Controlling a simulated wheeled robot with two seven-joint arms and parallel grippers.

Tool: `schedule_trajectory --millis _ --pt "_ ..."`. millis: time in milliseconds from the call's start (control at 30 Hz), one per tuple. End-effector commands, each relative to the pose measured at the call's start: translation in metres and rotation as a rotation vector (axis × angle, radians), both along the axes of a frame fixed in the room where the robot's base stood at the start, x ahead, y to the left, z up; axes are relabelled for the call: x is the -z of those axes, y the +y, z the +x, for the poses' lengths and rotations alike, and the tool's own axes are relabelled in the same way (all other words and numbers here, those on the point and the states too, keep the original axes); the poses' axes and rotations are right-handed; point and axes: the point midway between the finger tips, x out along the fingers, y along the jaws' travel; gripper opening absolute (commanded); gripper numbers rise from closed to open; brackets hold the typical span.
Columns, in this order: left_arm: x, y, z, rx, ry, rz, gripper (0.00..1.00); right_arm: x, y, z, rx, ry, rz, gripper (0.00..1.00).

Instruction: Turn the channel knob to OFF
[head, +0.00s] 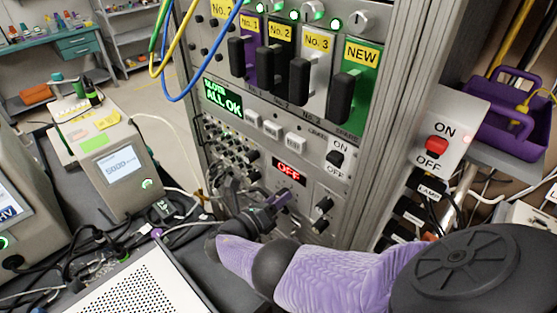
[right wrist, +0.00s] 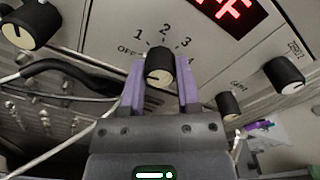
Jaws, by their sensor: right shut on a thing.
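The channel knob (right wrist: 160,65) is black and round, on a grey panel marked OFF, 1, 2 and 3 around it in the right wrist view. My right gripper (right wrist: 160,85) is shut on it, with one purple finger on each side. A pale mark shows on the knob's near face, but I cannot tell which label it points at. In the head view my right gripper (head: 277,200) is at the lower panel of the rack, below a red display (head: 289,172) reading OFF, and mostly hides the knob. My left gripper is not in view.
More black knobs (head: 323,205) sit right of my right gripper, with another knob (right wrist: 286,75) in the right wrist view. Cables (head: 235,190) hang from jacks on the left. An ON/OFF switch (head: 335,158) and a red switch (head: 435,147) are to the right.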

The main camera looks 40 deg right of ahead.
Motion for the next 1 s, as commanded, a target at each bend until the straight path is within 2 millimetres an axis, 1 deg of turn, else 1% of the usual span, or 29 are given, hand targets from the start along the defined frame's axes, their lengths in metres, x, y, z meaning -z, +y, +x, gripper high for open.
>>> schedule_trajectory --millis 200,400,967,1000 --pt "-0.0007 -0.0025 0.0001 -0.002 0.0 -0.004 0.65 0.002 0.0008 -0.0009 0.0 0.118 -0.004 0.0" --pt "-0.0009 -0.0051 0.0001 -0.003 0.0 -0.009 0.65 0.0026 0.001 -0.0014 0.001 0.18 -0.008 0.0" --pt "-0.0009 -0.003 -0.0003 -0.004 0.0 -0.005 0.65 0.0029 0.0009 -0.0017 0.001 0.207 -0.009 0.0" --pt "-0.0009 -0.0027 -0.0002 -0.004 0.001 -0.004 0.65 0.0029 0.0009 -0.0017 0.001 0.207 -0.009 0.45"
